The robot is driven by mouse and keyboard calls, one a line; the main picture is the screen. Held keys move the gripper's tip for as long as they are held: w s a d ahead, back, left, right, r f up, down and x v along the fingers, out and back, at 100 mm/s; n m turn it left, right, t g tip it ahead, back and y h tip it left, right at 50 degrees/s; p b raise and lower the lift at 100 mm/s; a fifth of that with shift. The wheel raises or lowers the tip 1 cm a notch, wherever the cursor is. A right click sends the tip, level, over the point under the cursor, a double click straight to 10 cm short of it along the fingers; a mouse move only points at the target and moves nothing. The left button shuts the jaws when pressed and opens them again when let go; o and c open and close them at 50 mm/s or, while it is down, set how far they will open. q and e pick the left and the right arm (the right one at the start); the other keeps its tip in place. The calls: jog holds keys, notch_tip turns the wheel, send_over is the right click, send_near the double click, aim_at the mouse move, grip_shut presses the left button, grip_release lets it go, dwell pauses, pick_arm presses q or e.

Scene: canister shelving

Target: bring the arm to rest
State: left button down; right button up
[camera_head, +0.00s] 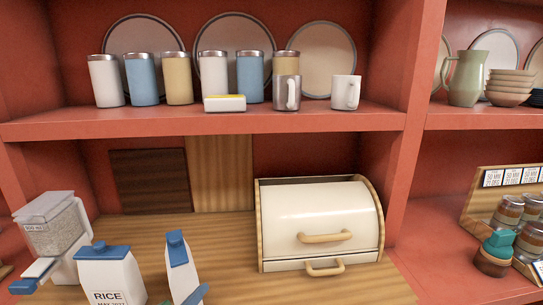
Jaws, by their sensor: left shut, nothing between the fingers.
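I cannot make out either of my grippers or arms in the head view. No finger, wrist or arm link stands out against the shelves, the counter or the packages at the lower left. Nothing is seen held.
A cream bread box (318,222) stands shut on the wooden counter (225,240). A grain dispenser (55,230), a rice carton (108,270) and a narrow blue-topped carton (180,268) stand at left. The red shelf (350,121) above holds several canisters. Jars (507,212) stand at right.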

pick_arm(q)
jog(key=s+f+m+g+y, duration=0.1)
jog(key=s+f+m+g, duration=0.35)
jog(key=s+f, duration=0.55)
jog(key=s+f+m+g+y, duration=0.25)
jog(key=s+f+g, duration=0.4)
jog(key=s, duration=0.75)
notch_tip(320, 180, down, 27)
jog(key=s+b, duration=0.3)
jog(key=b, duration=0.6)
jog(key=s+a+f+g+b, duration=0.2)
jog(key=s+f+b, duration=0.3)
jog(key=s+f, duration=0.6)
notch_tip(320, 180, down, 4)
jog(key=shift+s+a+r+m, duration=0.1)
jog(key=shift+s+a+m, duration=0.05)
jog(key=shift+a+m, duration=0.2)
jog(key=shift+a+h, duration=0.1)
jog(key=shift+h, duration=0.15)
